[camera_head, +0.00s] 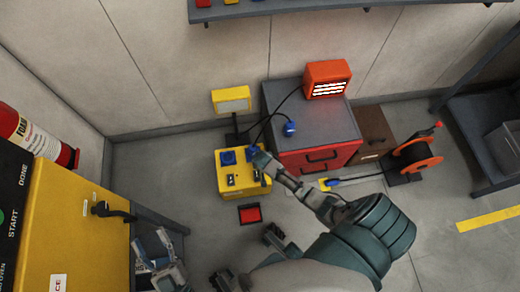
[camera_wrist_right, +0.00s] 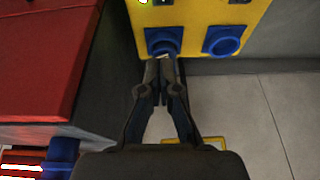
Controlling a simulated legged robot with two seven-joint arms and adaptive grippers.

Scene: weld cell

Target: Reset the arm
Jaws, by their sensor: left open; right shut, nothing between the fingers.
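My right arm (camera_head: 370,226) reaches from the lower right toward a yellow box with blue round sockets (camera_head: 225,180). My right gripper (camera_head: 258,156) is at the box's upper right corner, beside a blue socket. In the right wrist view the right gripper (camera_wrist_right: 163,68) is shut with nothing between its fingers. Its tips overlap the lower edge of a blue socket (camera_wrist_right: 162,40); whether they touch it I cannot tell. My left gripper (camera_head: 152,245) is open and empty at the lower left, beside the yellow cabinet.
A red cabinet (camera_head: 318,158) with an orange-red lit unit (camera_head: 327,80) on top stands right of the box. A red pad (camera_head: 250,214) lies on the floor. A cable reel (camera_head: 415,157) stands at right. The yellow cabinet (camera_head: 75,225) with a black handle is at left.

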